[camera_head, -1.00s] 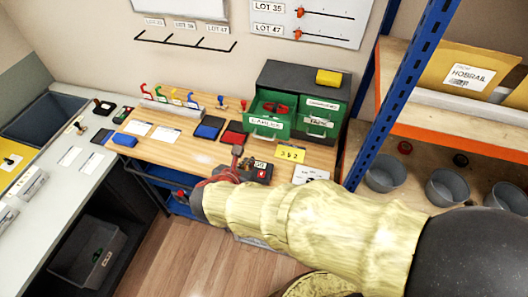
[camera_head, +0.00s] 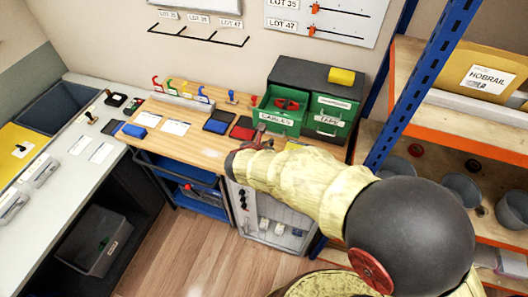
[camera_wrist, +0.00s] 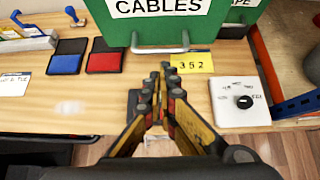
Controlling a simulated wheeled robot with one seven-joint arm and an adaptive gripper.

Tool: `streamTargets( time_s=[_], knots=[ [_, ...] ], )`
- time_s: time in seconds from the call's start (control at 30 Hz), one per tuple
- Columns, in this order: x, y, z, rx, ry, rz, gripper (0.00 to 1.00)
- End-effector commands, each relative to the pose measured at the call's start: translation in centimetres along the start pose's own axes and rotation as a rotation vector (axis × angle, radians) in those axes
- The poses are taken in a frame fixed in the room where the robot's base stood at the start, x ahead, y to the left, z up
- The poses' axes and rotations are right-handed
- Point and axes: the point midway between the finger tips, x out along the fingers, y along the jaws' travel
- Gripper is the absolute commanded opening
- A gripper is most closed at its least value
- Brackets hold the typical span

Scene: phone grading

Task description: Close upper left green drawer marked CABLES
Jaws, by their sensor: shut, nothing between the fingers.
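The green drawer marked CABLES (camera_head: 277,119) sits at the upper left of a dark cabinet on the wooden bench. It stands pulled out, with a red coiled item (camera_head: 288,104) inside. Its front and light handle (camera_wrist: 160,48) fill the top of the wrist view. My gripper (camera_head: 262,136) is just in front of and below the drawer front in the head view. In the wrist view my gripper (camera_wrist: 165,68) has its fingertips together, empty, pointing at the drawer near the handle. Whether they touch it I cannot tell.
The green TAPE drawer (camera_head: 327,120) is right of it and looks shut. A yellow tag marked 352 (camera_wrist: 191,63) and a white dial box (camera_wrist: 239,101) lie near the gripper. Blue pad (camera_wrist: 67,63) and red pad (camera_wrist: 105,62) are at left. A blue rack post (camera_head: 420,80) stands at right.

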Motion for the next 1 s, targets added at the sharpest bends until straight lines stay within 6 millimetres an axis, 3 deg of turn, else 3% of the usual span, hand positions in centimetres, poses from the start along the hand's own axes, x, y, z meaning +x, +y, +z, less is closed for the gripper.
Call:
streamTargets(
  time_s=[0.63,1.0],
  knots=[
    [1.1,-0.1,1.0,0.001,0.000,-0.002,0.00],
    [6.3,-0.2,5.2,0.001,0.001,-0.004,0.00]
  ],
)
